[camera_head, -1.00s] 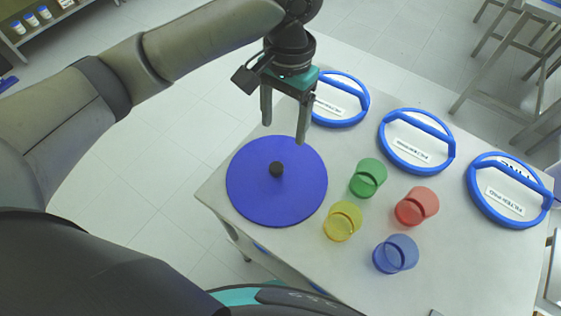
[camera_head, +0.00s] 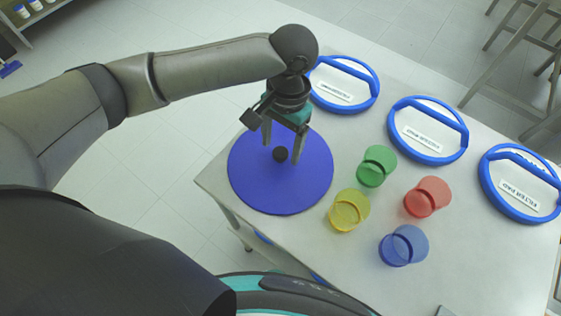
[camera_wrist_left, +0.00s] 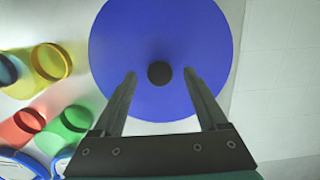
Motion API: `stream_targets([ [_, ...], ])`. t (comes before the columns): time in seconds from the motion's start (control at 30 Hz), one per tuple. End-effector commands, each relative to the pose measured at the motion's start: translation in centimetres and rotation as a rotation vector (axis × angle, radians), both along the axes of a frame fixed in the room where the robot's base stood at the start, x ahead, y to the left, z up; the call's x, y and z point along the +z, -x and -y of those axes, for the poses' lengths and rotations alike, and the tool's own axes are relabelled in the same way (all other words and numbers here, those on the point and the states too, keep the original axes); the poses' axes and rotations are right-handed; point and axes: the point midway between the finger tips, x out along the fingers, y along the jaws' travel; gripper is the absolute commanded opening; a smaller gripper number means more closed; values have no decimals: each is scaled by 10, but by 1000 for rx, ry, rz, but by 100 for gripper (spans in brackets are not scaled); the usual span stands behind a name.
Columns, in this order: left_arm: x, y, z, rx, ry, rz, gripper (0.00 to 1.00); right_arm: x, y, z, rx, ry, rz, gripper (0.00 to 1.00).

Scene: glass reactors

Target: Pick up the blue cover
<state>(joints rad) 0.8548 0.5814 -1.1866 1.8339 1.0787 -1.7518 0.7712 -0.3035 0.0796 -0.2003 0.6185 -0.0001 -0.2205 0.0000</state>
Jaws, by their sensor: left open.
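The blue cover (camera_head: 262,192) is a flat blue disc with a dark round knob (camera_head: 280,154) at its middle. It lies at the left end of the table. My left gripper (camera_head: 281,150) is open above the cover, its two fingers pointing down on either side of the knob. In the left wrist view the cover (camera_wrist_left: 125,45) fills the upper middle, and the knob (camera_wrist_left: 159,73) shows between and just beyond the fingertips of the left gripper (camera_wrist_left: 160,74). I cannot tell whether the fingers are level with the knob. My right gripper is not in view.
Green (camera_head: 376,167), yellow (camera_head: 349,211), red (camera_head: 427,197) and blue (camera_head: 403,246) cups stand right of the cover. Several blue-rimmed filter pads with handles, one at the right (camera_head: 517,210), lie along the table's far side. The table edge (camera_head: 213,200) is close to the cover's left.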

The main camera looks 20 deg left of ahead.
Motion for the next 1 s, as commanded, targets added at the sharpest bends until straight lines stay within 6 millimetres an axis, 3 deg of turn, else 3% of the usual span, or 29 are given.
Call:
stream_targets([
  [0.13, -22, 3, -1, 1, 0, -1, 76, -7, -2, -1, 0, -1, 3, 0],
  [0.43, -27, 3, -1, 0, -1, 1, 76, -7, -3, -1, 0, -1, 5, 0],
  [1.0, -26, 3, -1, 0, -1, 1, 12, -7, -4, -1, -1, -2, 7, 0],
])
